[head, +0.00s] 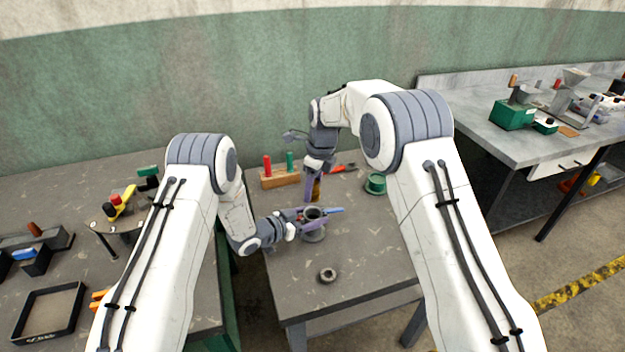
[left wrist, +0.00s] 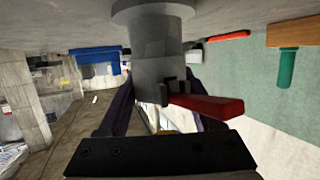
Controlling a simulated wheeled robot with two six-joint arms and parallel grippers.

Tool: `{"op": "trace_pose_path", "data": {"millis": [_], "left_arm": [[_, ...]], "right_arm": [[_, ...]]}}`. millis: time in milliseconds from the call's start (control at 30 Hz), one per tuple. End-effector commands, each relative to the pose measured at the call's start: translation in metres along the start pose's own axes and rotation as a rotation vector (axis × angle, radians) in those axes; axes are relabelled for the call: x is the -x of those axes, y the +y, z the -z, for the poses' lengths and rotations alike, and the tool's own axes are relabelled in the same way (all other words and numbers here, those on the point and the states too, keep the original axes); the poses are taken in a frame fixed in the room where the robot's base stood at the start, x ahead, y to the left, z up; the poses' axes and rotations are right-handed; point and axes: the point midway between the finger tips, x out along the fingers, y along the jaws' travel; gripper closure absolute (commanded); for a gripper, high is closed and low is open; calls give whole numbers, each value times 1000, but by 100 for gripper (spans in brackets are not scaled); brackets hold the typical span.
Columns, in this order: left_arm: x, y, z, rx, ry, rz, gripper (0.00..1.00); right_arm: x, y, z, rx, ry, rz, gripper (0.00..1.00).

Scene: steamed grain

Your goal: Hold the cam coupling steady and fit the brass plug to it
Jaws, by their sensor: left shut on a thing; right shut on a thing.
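The grey cam coupling (head: 313,234) stands upright on the middle table, its flanged base down. My left gripper (head: 311,216) is shut around its body from the left. The left wrist view, which is upside down, shows the coupling (left wrist: 155,45) between the fingers, with a red lever (left wrist: 205,106) in front. A blue lever (head: 335,210) reaches right from it in the head view. My right gripper (head: 311,188) points down and is shut on the brass plug (head: 317,187), above and just behind the coupling. I cannot tell whether plug and coupling touch.
A wooden rack (head: 280,178) with red and green pegs and a red-handled tool (head: 343,168) lie behind. A green ring (head: 375,184) is to the right. A grey ring (head: 327,275) lies in front. The table's right front is clear. A black tray (head: 48,312) is far left.

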Motion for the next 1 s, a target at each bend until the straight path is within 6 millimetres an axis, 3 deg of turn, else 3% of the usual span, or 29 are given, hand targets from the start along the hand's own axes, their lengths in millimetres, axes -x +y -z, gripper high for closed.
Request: {"op": "trace_pose_path", "data": {"millis": [500, 1000], "left_arm": [[0, -1, 1, 0, 2, 2, 100], [0, -1, 1, 0, 2, 2, 100]], "right_arm": [[-41, 0, 6, -1, -1, 2, 100], [-45, 0, 6, -1, -1, 3, 100]]}}
